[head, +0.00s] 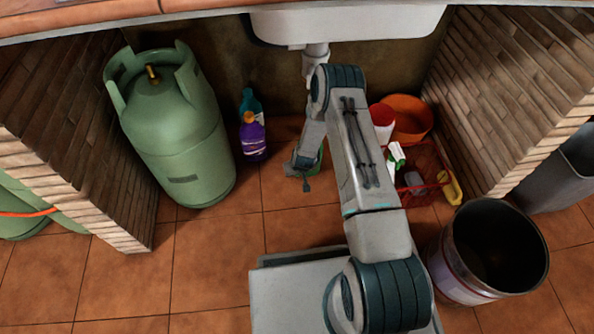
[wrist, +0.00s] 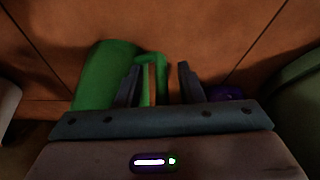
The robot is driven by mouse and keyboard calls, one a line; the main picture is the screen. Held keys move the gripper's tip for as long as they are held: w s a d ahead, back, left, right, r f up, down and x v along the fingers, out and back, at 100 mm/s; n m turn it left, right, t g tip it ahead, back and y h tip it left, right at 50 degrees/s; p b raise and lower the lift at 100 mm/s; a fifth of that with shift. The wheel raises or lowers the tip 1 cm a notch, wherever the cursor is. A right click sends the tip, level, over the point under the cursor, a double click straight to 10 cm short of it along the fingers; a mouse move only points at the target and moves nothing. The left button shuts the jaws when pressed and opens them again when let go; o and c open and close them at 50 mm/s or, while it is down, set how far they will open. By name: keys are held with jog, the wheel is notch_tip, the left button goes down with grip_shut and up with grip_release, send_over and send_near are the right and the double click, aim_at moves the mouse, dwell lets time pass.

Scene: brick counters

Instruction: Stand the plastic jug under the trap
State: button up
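The plastic jug is green. In the wrist view the jug (wrist: 100,75) lies in front of my gripper (wrist: 160,72), its body to the left and its handle loop reaching between the two fingers. The fingers are apart, with a gap between the handle and the right finger. In the head view only a bit of the jug (head: 318,160) shows behind my gripper (head: 304,181), low over the floor; my arm hides the rest. The trap (head: 311,60) is the pale pipe below the white sink (head: 345,24), partly hidden by my arm.
A green gas cylinder (head: 172,130) stands left, with purple (head: 252,138) and teal (head: 251,103) bottles beside it. Right are an orange basin (head: 408,118), a red crate (head: 425,160) and a dark bucket (head: 490,250). Brick walls flank the space. Floor left of my gripper is clear.

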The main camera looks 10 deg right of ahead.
jog(key=p+v, duration=0.5)
jog(key=v, duration=0.7)
